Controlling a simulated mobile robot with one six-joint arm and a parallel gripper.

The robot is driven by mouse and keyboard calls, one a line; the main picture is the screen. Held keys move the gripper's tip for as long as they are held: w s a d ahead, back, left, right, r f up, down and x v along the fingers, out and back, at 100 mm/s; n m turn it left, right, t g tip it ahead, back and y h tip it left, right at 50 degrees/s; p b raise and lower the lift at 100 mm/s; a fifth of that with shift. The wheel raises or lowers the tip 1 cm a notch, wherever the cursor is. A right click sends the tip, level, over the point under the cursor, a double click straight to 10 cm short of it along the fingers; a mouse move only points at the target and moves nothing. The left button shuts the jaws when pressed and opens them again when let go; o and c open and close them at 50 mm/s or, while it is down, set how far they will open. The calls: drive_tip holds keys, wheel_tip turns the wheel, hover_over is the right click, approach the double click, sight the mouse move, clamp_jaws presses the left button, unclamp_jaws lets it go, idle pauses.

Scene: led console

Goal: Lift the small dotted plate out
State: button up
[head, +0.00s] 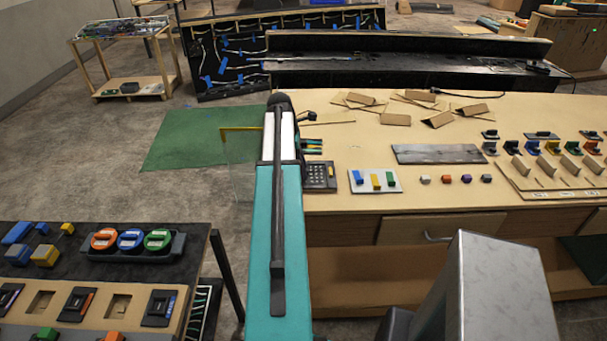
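No plate can be surely told as the small dotted one. A small dark panel (318,176) with rows of pale dots and a yellow bit lies at the left edge of the long wooden bench (400,199), right beside my arm. On the left table, a tan board (96,319) holds several dark inserts, one of them a dark plate (160,307) in the right part; its markings are too small to read. Empty recesses (41,303) show between inserts. My teal and white arm reaches forward in the middle; my gripper is not visible.
A black tray (178,246) with orange, blue and green round pieces sits on the left table. A white card (393,187) with coloured blocks, a grey strip and loose brown pieces lie on the bench. Open floor with a green mat (185,140) lies between table and bench.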

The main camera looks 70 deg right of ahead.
idle(0.3)
clamp_jaws()
drive_tip(key=shift+r, duration=0.15)
drive_tip(key=shift+r+b, duration=1.1)
drive_tip(key=shift+r, duration=0.5)
drive_tip(key=s+a+r+b, duration=0.1)
drive_tip(key=s+a+b, duration=0.3)
drive_tip(key=s+a, duration=0.7)
drive_tip(key=shift+s+a+r+b, duration=0.15)
drive_tip(key=shift+a+r+b, duration=0.05)
drive_tip(key=shift+r+b, duration=0.1)
drive_tip(key=shift+r+p, duration=2)
drive_tip(key=shift+p, duration=0.15)
